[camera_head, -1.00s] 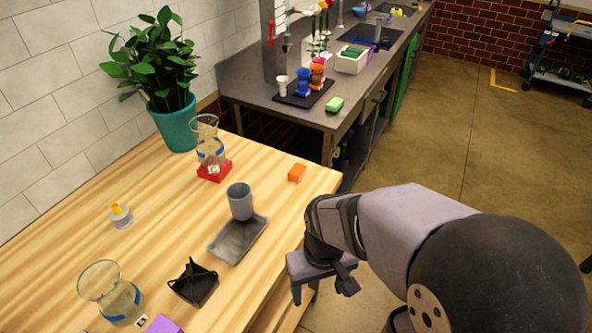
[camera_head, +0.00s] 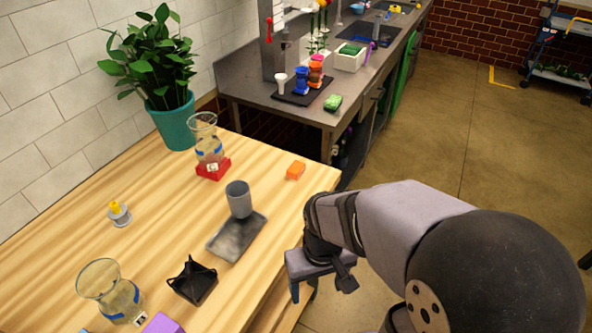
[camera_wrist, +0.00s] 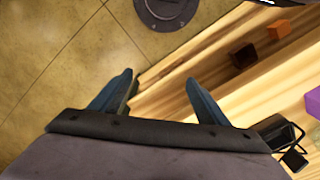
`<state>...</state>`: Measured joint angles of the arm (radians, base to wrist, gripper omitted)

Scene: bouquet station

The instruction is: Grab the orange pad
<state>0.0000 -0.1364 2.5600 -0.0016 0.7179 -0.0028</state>
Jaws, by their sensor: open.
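The orange pad (camera_head: 296,170) is a small block lying on the wooden table near its back right edge, clear of other objects. My gripper (camera_head: 320,285) is beside the table's right edge, nearer the camera than the pad and apart from it. In the wrist view my gripper (camera_wrist: 158,82) has its two blue-grey fingers spread with nothing between them. An orange block (camera_wrist: 279,29) shows at the upper right there; I cannot tell for sure that it is the pad.
A grey cup (camera_head: 239,198) stands at the grey tray (camera_head: 237,238). A glass vessel on a red base (camera_head: 213,168) stands left of the pad. A black holder (camera_head: 192,281), another glass vessel (camera_head: 108,295) and a purple block (camera_head: 163,324) are nearer. The plant pot (camera_head: 174,124) is behind.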

